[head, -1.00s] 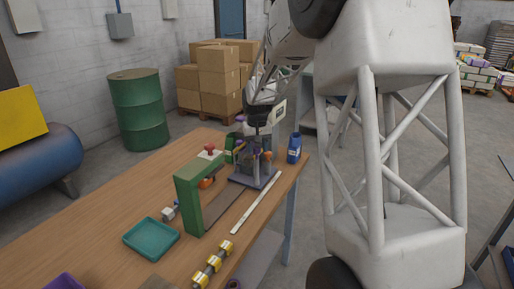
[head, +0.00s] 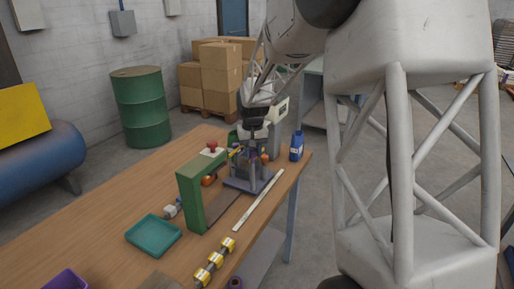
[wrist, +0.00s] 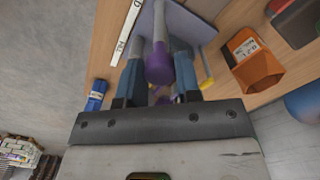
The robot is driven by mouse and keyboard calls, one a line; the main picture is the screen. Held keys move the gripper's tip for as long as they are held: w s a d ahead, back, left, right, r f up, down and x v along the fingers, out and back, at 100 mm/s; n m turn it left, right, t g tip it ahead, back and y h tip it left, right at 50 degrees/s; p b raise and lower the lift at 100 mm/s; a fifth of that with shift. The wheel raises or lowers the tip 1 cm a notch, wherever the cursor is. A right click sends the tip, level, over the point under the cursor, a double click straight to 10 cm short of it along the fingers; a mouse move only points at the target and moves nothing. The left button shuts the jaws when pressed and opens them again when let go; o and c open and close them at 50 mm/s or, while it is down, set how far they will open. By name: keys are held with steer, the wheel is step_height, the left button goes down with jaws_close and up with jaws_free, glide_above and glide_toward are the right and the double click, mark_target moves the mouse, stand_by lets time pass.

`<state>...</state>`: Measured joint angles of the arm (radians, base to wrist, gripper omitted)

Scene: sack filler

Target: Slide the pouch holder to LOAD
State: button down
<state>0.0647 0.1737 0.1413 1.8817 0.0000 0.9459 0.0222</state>
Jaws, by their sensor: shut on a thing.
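A grey-purple stand with a flat base (head: 240,184) is on the table near its right end, and it seems to be the pouch holder. Its flat plate (wrist: 195,25) also shows at the top of the wrist view. My gripper (head: 253,148) is low over this stand. In the wrist view its two blue-grey fingers (wrist: 158,70) are on either side of a grey upright post with a purple end (wrist: 159,62) and are shut on it. The contact is partly hidden. A white strip with dark lettering (wrist: 127,32) lies beside the stand, and I cannot read LOAD on it.
A green frame with a red knob (head: 190,200) stands left of the stand. A blue bottle (head: 296,147) is close on its right. An orange bin (wrist: 257,65) shows in the wrist view. A teal tray (head: 154,235) and yellow-grey rollers (head: 215,262) are nearer on the table.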

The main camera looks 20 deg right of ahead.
steer(key=shift+s+a, duration=1.25)
steer(key=c, duration=0.8)
jaws_free()
steer(key=shift+r, duration=0.1)
step_height(320, 180, up, 8)
steer(key=shift+f, duration=0.2)
